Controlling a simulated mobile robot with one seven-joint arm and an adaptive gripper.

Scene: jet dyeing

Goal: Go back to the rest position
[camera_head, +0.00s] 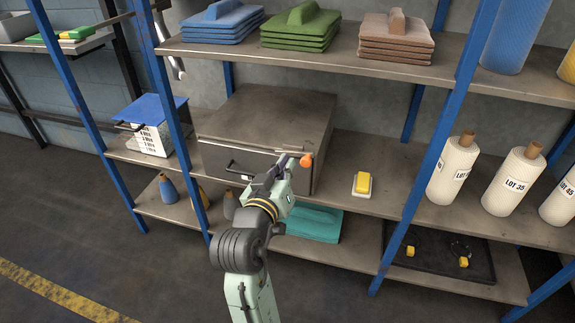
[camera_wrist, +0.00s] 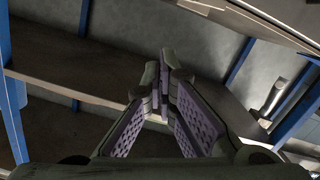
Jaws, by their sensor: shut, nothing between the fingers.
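My gripper (camera_head: 287,165) is in front of the right part of a grey metal cabinet (camera_head: 272,112) on the middle shelf, with my arm raised from the bottom of the head view. In the wrist view my gripper (camera_wrist: 165,62) has its two padded fingers converging, shut, with nothing between them. An orange round knob (camera_head: 306,160) shows beside the fingertips in the head view; I cannot tell what it belongs to or whether it touches my gripper. The cabinet's dark front handle (camera_head: 240,172) is to the left of my gripper.
Blue rack posts (camera_head: 435,140) stand on both sides of my arm. A yellow-topped block (camera_head: 362,183) lies right of the cabinet, with white cones (camera_head: 513,182) farther right. A teal folded piece (camera_head: 313,223) lies below. Open floor (camera_head: 110,235) is at the left.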

